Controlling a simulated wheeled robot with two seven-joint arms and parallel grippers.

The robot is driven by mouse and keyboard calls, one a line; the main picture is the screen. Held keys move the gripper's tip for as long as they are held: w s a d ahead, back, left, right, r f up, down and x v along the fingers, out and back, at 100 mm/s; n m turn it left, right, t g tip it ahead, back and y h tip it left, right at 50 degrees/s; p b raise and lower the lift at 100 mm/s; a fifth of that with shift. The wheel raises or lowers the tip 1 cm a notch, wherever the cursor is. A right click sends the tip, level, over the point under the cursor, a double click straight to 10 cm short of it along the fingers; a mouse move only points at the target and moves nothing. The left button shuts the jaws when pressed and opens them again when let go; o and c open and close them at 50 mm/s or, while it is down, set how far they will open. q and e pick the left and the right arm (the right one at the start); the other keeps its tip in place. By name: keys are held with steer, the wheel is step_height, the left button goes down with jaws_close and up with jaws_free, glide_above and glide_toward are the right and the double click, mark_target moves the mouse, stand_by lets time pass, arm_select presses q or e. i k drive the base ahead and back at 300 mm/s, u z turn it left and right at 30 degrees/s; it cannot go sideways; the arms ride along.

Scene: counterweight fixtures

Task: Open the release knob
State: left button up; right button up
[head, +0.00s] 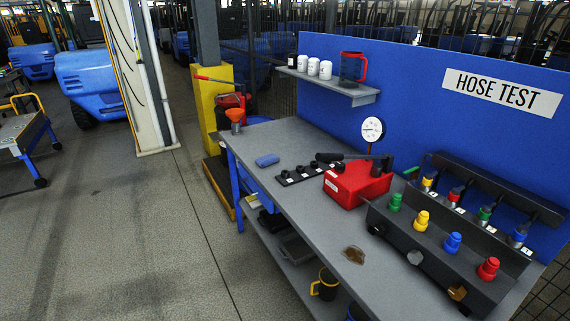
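A red hand pump (350,185) stands on the grey workbench (290,210), with a dark lever lying across its top and a white round gauge (372,129) above it. A dark cylindrical part (377,168) sits on the pump near the gauge. No part is clearly marked as the release knob, and I cannot tell whether it is open or closed. Right of the pump, a dark manifold (428,243) carries green, yellow, blue and red couplings. Neither of my grippers is in view.
A blue cloth or block (267,160) and a dark strip of fittings (300,174) lie left of the pump. A brown puddle-like patch (354,255) lies in front. A shelf (340,88) holds white containers and a red-handled jug. The floor (130,240) at left is clear.

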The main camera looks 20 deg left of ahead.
mark_target(340, 166)
steer(key=u, duration=1.25)
steer(key=i, duration=1.85)
steer(key=z, duration=2.8)
